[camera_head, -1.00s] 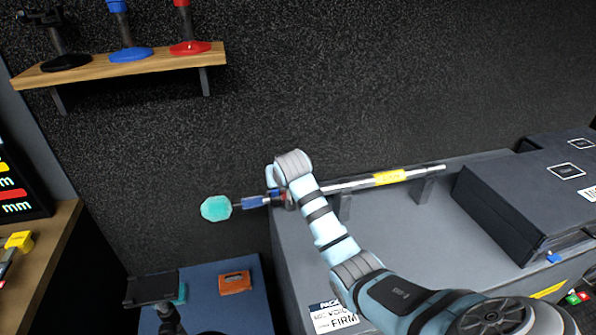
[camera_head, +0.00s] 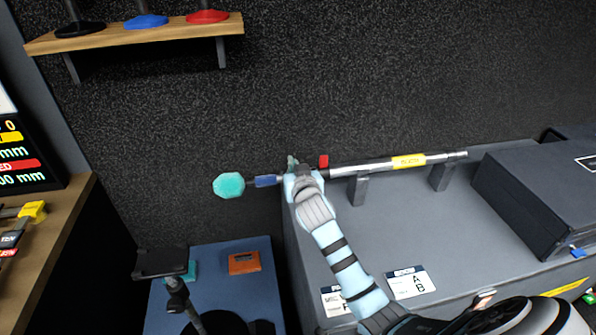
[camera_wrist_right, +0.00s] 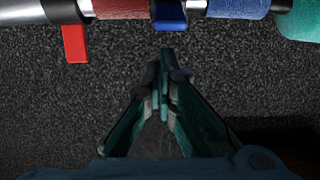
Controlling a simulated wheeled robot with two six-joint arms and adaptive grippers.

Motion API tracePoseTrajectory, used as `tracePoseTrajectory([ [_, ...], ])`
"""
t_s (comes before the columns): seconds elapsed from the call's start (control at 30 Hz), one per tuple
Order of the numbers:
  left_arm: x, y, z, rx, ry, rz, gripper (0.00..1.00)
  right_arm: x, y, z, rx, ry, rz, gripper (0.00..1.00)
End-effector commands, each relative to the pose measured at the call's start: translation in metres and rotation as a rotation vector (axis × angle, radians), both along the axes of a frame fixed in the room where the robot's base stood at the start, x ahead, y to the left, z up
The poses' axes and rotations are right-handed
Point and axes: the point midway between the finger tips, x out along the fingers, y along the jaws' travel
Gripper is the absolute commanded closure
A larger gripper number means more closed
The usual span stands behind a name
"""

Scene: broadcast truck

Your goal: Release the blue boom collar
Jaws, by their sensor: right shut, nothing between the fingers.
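The boom pole (camera_head: 350,169) lies level along the wall, with a teal foam end (camera_head: 229,186) at the left. The blue boom collar (camera_wrist_right: 170,12) shows at the top of the right wrist view with its short blue lever sticking out towards my gripper. In the head view my wrist hides this collar. A red collar (camera_wrist_right: 120,8) with a hanging red lever (camera_wrist_right: 75,43) is beside it. My right gripper (camera_wrist_right: 165,56) is shut and empty, its fingertips apart from the blue lever in the picture. It is mostly hidden in the head view (camera_head: 292,161). My left gripper is not in view.
Holders (camera_head: 357,190) carry the pole above a grey case top (camera_head: 420,220). A black case (camera_head: 530,200) stands at the right. A wooden shelf (camera_head: 140,37) is above. A blue surface (camera_head: 220,275) below left bears an orange box (camera_head: 244,263) and a black stand (camera_head: 162,262).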

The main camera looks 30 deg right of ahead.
Motion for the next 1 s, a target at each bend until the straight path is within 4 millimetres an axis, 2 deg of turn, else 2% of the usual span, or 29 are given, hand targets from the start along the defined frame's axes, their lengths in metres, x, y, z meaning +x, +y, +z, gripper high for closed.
tracePoseTrajectory([
  [0.03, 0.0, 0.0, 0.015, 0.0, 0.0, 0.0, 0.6, 0.004, 0.0, 0.017, -0.001, -0.003, 0.002, 1.0],
  [0.1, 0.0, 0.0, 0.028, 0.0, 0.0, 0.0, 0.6, 0.01, -0.001, 0.032, -0.001, -0.004, 0.005, 1.0],
  [0.13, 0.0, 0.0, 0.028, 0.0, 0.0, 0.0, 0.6, 0.005, 0.002, 0.031, -0.001, -0.004, 0.007, 1.0],
  [0.4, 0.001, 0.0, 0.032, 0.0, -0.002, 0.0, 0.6, -0.058, 0.02, 0.037, -0.001, -0.003, 0.001, 1.0],
  [0.53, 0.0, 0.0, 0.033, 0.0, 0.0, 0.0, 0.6, -0.076, 0.026, 0.04, 0.001, -0.004, 0.0, 1.0],
  [0.7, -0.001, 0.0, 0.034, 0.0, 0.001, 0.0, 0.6, -0.085, 0.029, 0.041, -0.001, -0.003, 0.0, 1.0],
  [1.0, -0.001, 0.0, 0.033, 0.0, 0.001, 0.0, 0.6, -0.084, 0.03, 0.041, -0.001, -0.003, 0.001, 1.0],
])
